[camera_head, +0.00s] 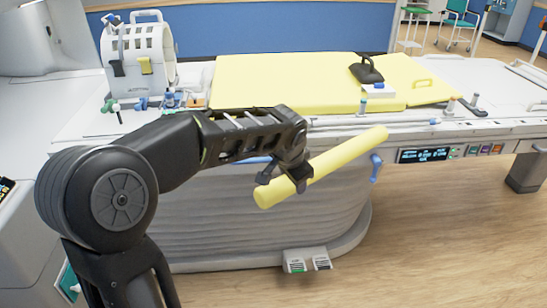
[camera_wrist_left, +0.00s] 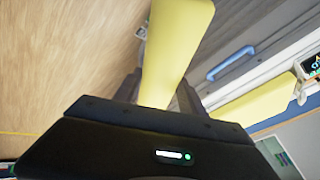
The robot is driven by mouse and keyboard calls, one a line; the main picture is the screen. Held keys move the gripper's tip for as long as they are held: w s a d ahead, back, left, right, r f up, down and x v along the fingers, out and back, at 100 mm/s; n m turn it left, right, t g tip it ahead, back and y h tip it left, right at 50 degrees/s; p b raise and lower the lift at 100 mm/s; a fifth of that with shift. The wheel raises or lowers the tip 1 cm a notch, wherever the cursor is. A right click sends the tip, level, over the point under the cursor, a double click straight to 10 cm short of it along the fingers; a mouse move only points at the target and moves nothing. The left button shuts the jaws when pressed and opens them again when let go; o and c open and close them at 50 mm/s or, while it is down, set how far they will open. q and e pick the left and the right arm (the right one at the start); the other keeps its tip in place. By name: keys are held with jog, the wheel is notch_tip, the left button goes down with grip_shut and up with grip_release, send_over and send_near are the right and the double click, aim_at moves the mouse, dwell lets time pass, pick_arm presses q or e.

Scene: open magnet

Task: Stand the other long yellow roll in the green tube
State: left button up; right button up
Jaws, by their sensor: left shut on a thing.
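A long yellow roll (camera_head: 340,158) is held in my left gripper (camera_head: 288,178), in front of the patient table's side. The roll is tilted, its right end higher than its left end. In the left wrist view the yellow roll (camera_wrist_left: 172,50) runs up from between the fingers of my left gripper (camera_wrist_left: 158,100), which is shut on it. No green tube can be made out in either view. A second long yellow roll cannot be made out either. My right gripper is in neither view.
The patient table has a yellow pad (camera_head: 285,82) with a black-handled item (camera_head: 367,70) on it. A white coil (camera_head: 138,52) stands at the back left. A blue handle (camera_head: 376,168) juts from the table's side near the roll. The wooden floor (camera_head: 440,240) at right is clear.

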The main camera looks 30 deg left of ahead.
pick_arm(q)
jog(key=s+d+f+n+g+y, duration=0.1)
jog(key=d+f+n, duration=0.4)
jog(key=d, duration=0.8)
jog(key=shift+s+d+f+y, duration=0.25)
jog(key=shift+s+f+y, duration=0.25)
jog(key=shift+y, duration=0.1)
